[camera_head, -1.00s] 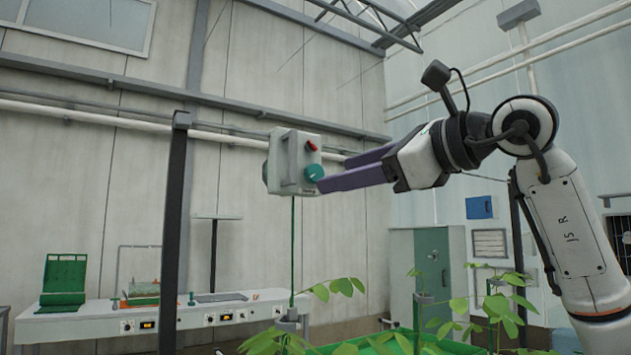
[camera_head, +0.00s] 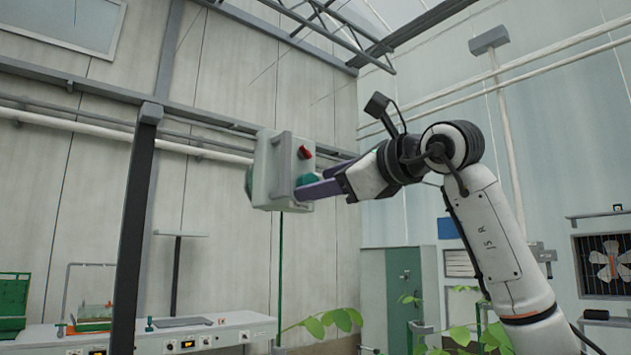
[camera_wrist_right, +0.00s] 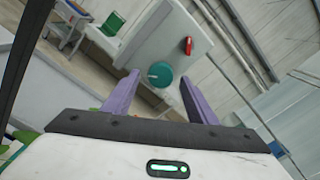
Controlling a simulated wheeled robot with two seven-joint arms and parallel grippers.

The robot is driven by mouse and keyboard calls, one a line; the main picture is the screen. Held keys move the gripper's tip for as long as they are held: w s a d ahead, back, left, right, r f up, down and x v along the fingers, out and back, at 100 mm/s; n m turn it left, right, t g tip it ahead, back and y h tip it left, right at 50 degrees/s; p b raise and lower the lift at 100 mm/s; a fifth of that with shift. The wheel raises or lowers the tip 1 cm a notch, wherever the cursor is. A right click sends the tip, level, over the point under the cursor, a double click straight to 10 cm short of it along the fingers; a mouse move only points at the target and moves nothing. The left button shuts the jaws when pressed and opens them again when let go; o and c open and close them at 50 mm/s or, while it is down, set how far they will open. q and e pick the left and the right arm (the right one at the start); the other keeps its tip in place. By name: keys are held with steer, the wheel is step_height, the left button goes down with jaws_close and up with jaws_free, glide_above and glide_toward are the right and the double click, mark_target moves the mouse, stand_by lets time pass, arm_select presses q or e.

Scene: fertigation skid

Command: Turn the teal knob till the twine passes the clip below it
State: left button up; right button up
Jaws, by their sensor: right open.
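A pale grey box (camera_head: 268,168) hangs beside a dark post, with a red switch (camera_head: 304,152) and a teal knob (camera_head: 306,180) on its face. In the right wrist view the round teal knob (camera_wrist_right: 160,74) shows a pale mark at its left, and the red switch (camera_wrist_right: 188,46) is above right of it. Green twine (camera_head: 280,262) runs down from the box; no clip on it can be made out. My right gripper (camera_head: 312,187) is open, its purple fingers at the knob; in the wrist view the knob lies between and just beyond the fingertips (camera_wrist_right: 157,84). My left gripper is out of view.
A dark post (camera_head: 135,220) stands left of the box. A white bench (camera_head: 130,338) with a green item (camera_head: 14,300) is at lower left. Leafy plants (camera_head: 335,320) grow below the box. A green cabinet (camera_head: 408,275) stands behind.

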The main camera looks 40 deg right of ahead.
steer(key=shift+w+a, duration=0.1)
steer(key=shift+w, duration=0.9)
steer(key=shift+c, duration=0.3)
steer(key=c, duration=1)
arm_select(q)
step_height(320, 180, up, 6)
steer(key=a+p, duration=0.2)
steer(key=p, duration=0.6)
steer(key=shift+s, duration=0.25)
arm_select(e)
steer(key=n, duration=0.9)
steer(key=shift+r+n, duration=0.1)
steer(key=shift+n, duration=0.2)
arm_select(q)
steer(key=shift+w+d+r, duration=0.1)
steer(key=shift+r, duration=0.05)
